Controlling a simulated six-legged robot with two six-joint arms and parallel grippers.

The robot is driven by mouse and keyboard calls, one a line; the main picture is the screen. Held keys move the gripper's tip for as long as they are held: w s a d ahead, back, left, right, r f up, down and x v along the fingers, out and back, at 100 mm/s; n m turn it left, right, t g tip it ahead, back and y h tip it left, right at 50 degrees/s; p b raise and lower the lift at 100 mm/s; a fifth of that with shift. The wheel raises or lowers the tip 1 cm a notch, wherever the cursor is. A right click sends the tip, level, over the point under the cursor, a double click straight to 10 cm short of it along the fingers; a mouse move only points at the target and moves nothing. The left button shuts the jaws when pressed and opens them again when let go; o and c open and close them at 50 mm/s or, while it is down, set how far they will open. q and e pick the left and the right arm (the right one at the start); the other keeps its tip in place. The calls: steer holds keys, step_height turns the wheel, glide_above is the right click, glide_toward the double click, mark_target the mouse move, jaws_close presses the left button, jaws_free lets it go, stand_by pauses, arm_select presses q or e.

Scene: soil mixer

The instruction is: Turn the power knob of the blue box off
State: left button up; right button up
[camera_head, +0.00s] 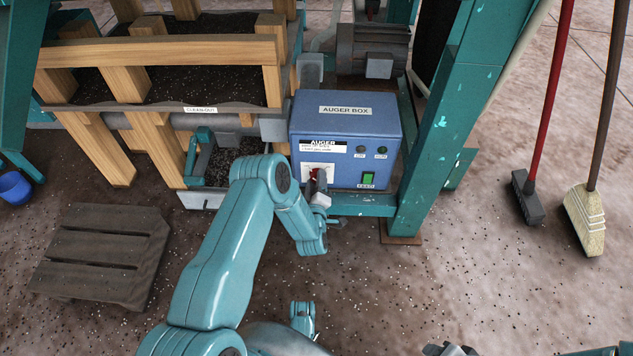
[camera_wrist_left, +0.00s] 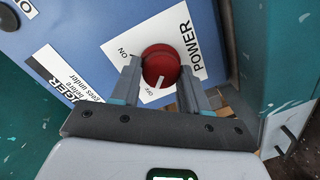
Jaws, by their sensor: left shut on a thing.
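The blue box (camera_head: 345,112), labelled AUGER BOX, stands under the teal frame. Its red power knob (camera_head: 314,174) sits on a white plate at the lower left of the front. The knob also shows in the left wrist view (camera_wrist_left: 161,62), with ON and OFF printed beside it. A white mark on the knob's edge lies near OFF. My left gripper (camera_head: 319,184) is at the knob, and its two fingers (camera_wrist_left: 160,68) are shut on it from both sides. A dark part at the bottom edge (camera_head: 450,349) may be my right gripper; its jaws are not clear.
A wooden pallet (camera_head: 100,255) lies at left. A brush (camera_head: 528,195) and a broom (camera_head: 585,218) stand at right. Floor in front is mostly clear.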

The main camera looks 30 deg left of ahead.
arm_select(q)
steer(key=shift+w+a+r, duration=0.1)
steer(key=shift+a+r, duration=0.05)
steer(key=shift+a, duration=0.05)
steer(key=o, duration=1)
steer(key=shift+o, duration=0.2)
steer(key=shift+d, duration=0.1)
steer(key=shift+f, duration=0.2)
